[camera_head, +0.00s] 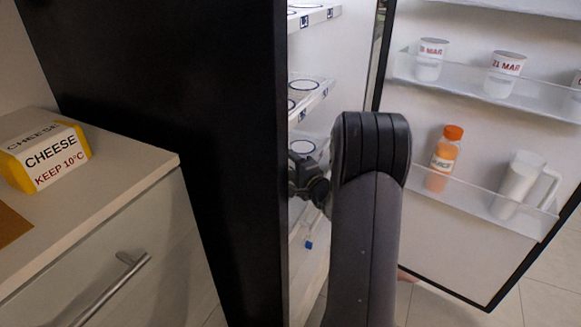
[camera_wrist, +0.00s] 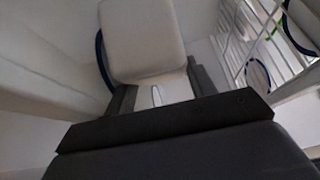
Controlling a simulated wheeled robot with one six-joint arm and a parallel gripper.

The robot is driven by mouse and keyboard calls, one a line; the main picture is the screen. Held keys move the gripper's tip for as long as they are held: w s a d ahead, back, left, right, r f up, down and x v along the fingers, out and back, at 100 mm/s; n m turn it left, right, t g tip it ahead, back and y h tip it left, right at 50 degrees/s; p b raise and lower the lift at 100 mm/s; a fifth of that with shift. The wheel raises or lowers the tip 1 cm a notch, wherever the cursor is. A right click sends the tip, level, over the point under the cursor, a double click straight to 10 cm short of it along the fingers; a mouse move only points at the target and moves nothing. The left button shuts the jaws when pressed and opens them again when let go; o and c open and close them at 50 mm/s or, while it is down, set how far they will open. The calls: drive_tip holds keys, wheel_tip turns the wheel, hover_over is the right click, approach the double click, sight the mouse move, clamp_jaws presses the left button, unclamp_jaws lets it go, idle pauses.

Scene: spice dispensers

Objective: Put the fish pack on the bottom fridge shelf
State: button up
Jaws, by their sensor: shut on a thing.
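In the wrist view my gripper (camera_wrist: 158,93) is shut on a pale grey, rounded block, which I take to be the fish pack (camera_wrist: 142,38); no label on it faces me. The pack is inside the fridge, among white walls and wire racks. In the head view my dark wrist (camera_head: 308,182) reaches left into the open fridge, beside the lower shelves, and my arm hides part of the interior. The pack and the fingertips are hidden there. A fridge shelf (camera_head: 312,101) shows above my wrist. I cannot tell whether the pack touches a shelf.
The fridge's black side (camera_head: 225,130) stands close on the left. The open door on the right holds white tins (camera_head: 429,60), an orange bottle (camera_head: 445,150) and a white jug (camera_head: 516,182). A cheese pack (camera_head: 52,155) sits on the left counter. A wire rack (camera_wrist: 262,40) is at the right in the wrist view.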

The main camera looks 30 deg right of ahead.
drive_tip(key=shift+f, duration=0.35)
drive_tip(key=o, duration=1)
drive_tip(key=shift+s+f, duration=0.1)
drive_tip(key=shift+f, duration=0.05)
drive_tip(key=shift+r+p, duration=0.7)
drive_tip(key=shift+p, duration=0.45)
drive_tip(key=shift+s+d+r+b, duration=0.1)
drive_tip(key=shift+s+d+b, duration=0.15)
drive_tip(key=shift+s+b, duration=1.15)
drive_tip(key=shift+s+d+b, duration=0.3)
drive_tip(key=shift+s, duration=2.25)
drive_tip(key=shift+s+d+r+b, duration=0.1)
drive_tip(key=shift+s+d+b, duration=0.15)
drive_tip(key=shift+s+b, duration=1.15)
drive_tip(key=shift+s+p, duration=0.5)
drive_tip(key=shift+p, duration=0.05)
